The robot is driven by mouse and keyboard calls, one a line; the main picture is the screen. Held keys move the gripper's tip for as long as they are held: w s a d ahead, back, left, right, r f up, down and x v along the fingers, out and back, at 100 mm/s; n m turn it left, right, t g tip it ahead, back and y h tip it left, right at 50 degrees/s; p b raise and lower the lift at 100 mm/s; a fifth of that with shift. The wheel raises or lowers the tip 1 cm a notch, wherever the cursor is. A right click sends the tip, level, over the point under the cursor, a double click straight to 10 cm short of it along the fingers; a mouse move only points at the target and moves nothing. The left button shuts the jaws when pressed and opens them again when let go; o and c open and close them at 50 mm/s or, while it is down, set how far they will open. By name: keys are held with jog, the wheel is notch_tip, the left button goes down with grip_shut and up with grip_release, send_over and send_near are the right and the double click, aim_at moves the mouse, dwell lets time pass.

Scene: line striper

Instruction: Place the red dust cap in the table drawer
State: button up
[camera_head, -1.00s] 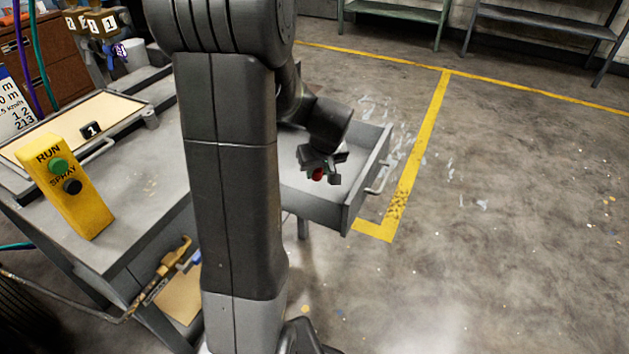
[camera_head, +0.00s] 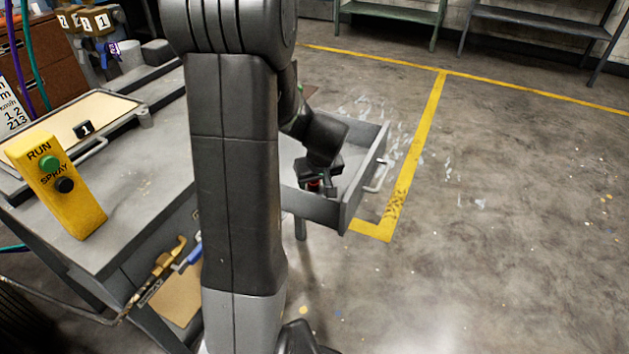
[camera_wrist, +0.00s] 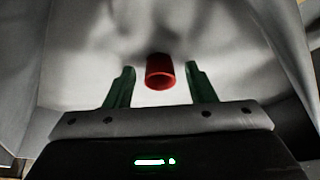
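The table drawer (camera_head: 345,205) is pulled out, an open grey box with a metal handle on its front. My gripper (camera_head: 317,190) is down inside it; the wrist view shows its two green fingers (camera_wrist: 161,88) spread open. The red dust cap (camera_wrist: 160,72), a short hollow cylinder, is between the fingertips with a visible gap on each side. It appears to rest on the drawer floor (camera_wrist: 80,75).
The grey table (camera_head: 140,200) carries a yellow RUN/SPRAY control box (camera_head: 58,187) and a framed tan panel (camera_head: 70,120). A brass-coloured tool (camera_head: 165,262) is on the lower shelf. The floor right of the drawer is clear, with yellow lines.

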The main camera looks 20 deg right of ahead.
jog(key=shift+r, duration=0.25)
jog(key=p+v, duration=0.2)
jog(key=v, duration=0.9)
jog(key=shift+s+r+p, duration=0.15)
jog(key=shift+r+p, duration=0.25)
dwell(0.5)
